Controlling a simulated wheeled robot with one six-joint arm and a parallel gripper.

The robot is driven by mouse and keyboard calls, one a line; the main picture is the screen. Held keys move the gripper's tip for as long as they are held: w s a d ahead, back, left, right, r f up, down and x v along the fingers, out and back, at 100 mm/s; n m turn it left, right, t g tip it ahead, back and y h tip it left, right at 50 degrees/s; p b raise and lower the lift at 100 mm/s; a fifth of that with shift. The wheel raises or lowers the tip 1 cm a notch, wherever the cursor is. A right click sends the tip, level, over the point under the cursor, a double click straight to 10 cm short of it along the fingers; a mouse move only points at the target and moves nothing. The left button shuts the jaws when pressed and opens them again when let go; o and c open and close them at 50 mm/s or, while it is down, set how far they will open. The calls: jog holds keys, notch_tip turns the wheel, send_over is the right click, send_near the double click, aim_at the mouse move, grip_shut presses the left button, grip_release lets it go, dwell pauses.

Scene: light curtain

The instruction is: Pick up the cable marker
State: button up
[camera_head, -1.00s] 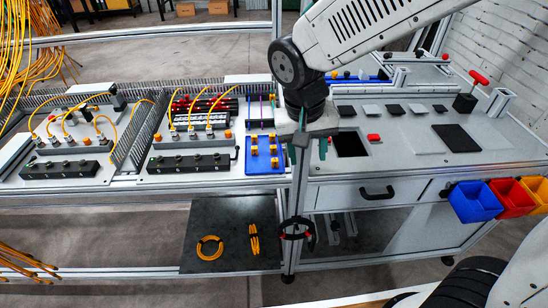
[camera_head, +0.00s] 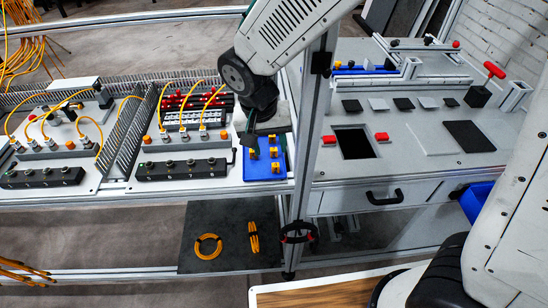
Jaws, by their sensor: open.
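A blue tray (camera_head: 263,174) lies on the bench right of the second cable panel. Several small yellow pieces (camera_head: 274,167) stand on it and look like the cable markers; I cannot read any marking on them. My gripper (camera_head: 264,138) is open and points down over the back part of the tray. It hides that part. I see nothing held between its fingers, and I cannot tell its exact height above the yellow pieces.
A black switch box (camera_head: 183,168) and a panel with yellow cables (camera_head: 200,115) stand left of the tray. A metal upright (camera_head: 304,150) stands close on its right. Beyond it is a grey worktop (camera_head: 410,150) with a square opening (camera_head: 353,142).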

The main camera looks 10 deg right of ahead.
aim_at(275, 165)
jog(key=f, duration=0.2)
jog(key=w+d+f, duration=0.1)
jog(key=f, duration=0.4)
jog(key=shift+w+d+f, duration=0.15)
jog(key=shift+f, duration=0.15)
grip_shut()
